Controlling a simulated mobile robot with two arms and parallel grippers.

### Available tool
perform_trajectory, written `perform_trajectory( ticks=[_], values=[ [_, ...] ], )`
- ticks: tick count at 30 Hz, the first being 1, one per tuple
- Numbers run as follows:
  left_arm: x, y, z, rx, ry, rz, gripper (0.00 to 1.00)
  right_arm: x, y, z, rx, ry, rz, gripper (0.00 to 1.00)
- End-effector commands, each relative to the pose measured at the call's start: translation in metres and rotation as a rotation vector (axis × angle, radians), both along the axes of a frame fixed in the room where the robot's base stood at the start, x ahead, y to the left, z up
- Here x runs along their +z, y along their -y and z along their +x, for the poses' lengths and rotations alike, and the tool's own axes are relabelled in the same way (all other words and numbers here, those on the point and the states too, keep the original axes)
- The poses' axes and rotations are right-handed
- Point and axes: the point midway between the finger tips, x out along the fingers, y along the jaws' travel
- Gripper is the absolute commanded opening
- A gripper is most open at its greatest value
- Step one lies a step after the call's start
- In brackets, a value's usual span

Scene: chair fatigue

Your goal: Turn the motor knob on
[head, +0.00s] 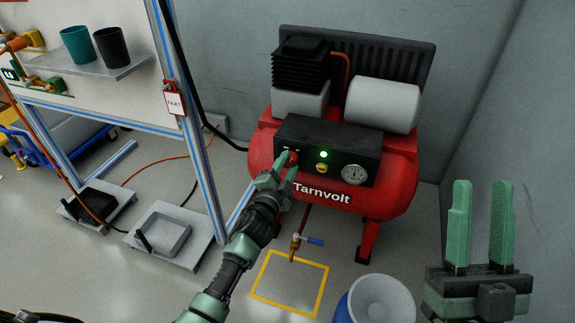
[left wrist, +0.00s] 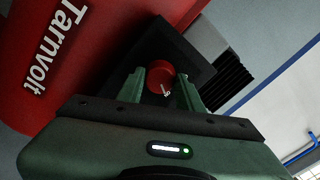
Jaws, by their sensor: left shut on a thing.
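The red motor knob (left wrist: 160,76) sits on the black control panel (head: 297,130) of the red Tarnvolt compressor (head: 398,195). In the left wrist view a white pointer mark and small lettering show on or beside the knob. My left gripper (head: 281,168) is at the panel's left end, and its fingers are shut on the knob, one on each side, as the left wrist view (left wrist: 160,88) shows. In the head view the fingers largely cover the knob. A green light (head: 323,154) glows on the panel. My right gripper (head: 480,225) is open and empty at the lower right.
A yellow knob (head: 322,169) and a round gauge (head: 354,174) are right of the motor knob. A blue-handled valve (head: 310,240) hangs below, above a yellow floor square (head: 290,283). A blue-and-white bin (head: 376,300) stands in front. A framed bench (head: 150,135) is at left.

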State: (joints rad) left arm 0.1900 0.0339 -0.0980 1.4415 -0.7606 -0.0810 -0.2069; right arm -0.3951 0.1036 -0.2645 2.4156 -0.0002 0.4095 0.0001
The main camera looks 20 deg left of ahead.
Motion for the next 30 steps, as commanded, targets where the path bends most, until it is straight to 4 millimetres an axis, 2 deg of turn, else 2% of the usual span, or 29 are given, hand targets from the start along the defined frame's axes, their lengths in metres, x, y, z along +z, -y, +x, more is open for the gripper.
perform_trajectory(
  ticks=[18, 19, 21, 30],
  values=[
    [-0.0021, 0.0002, -0.0006, 0.000, -0.002, 0.047, 0.00, -0.0008, 0.0000, 0.0009, -0.001, -0.006, -0.002, 0.36],
    [-0.0021, 0.0002, -0.0006, 0.000, -0.002, 0.047, 0.39, -0.0008, 0.0000, 0.0009, -0.001, -0.006, -0.002, 0.36],
    [-0.0021, 0.0002, -0.0006, 0.000, -0.002, 0.046, 0.57, -0.0007, 0.0001, 0.0009, -0.001, -0.006, -0.002, 0.36],
    [-0.0008, 0.0001, -0.0005, 0.000, 0.000, 0.045, 0.57, -0.0005, 0.0001, 0.0007, -0.001, -0.005, -0.002, 0.36]
  ],
)
